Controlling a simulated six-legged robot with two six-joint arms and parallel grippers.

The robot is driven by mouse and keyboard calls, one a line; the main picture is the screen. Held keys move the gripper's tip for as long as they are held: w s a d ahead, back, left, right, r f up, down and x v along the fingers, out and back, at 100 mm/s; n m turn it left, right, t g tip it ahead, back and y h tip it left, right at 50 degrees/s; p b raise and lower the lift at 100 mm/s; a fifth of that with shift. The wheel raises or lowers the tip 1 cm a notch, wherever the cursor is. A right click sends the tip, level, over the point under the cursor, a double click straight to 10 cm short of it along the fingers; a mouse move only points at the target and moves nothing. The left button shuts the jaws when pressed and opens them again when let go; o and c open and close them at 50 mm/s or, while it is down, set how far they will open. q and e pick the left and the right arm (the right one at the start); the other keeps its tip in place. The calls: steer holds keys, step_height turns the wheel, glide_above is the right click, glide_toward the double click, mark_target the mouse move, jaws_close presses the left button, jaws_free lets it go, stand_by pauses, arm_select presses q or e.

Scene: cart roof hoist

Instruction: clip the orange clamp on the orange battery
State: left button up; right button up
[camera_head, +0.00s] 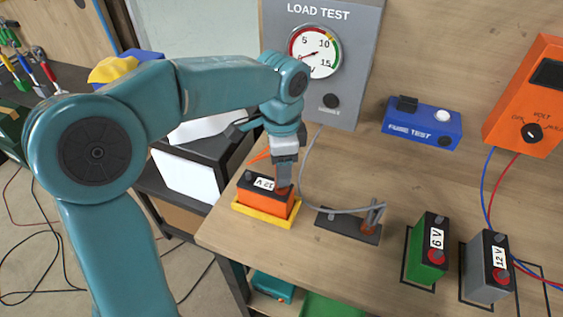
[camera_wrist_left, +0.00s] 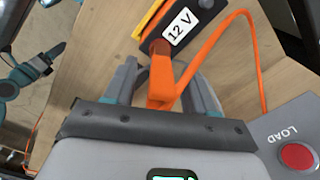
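The orange battery (camera_head: 262,201) with a black top and a "12 V" label sits in a yellow tray (camera_head: 272,217) near the bench's left edge. My left gripper (camera_head: 284,178) points down over its right-hand terminal. In the left wrist view, the orange clamp (camera_wrist_left: 163,85) stands between the fingers, its far end at the battery's red-brown terminal (camera_wrist_left: 160,47). The fingers are spread, with a gap beside the clamp. An orange cable (camera_wrist_left: 256,60) runs from the clamp. The exact contact between clamp and terminal is too small to tell.
A dark holder with a grey cable (camera_head: 348,225) stands right of the battery. A green 6 V battery (camera_head: 428,248) and a grey 12 V battery (camera_head: 486,266) stand further right. The load test panel (camera_head: 350,60) and a blue fuse tester (camera_head: 422,124) are behind.

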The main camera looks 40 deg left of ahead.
arm_select(q)
step_height(320, 180, up, 16)
steer(key=p, duration=0.2)
steer(key=shift+r, duration=0.15)
stand_by(0.7)
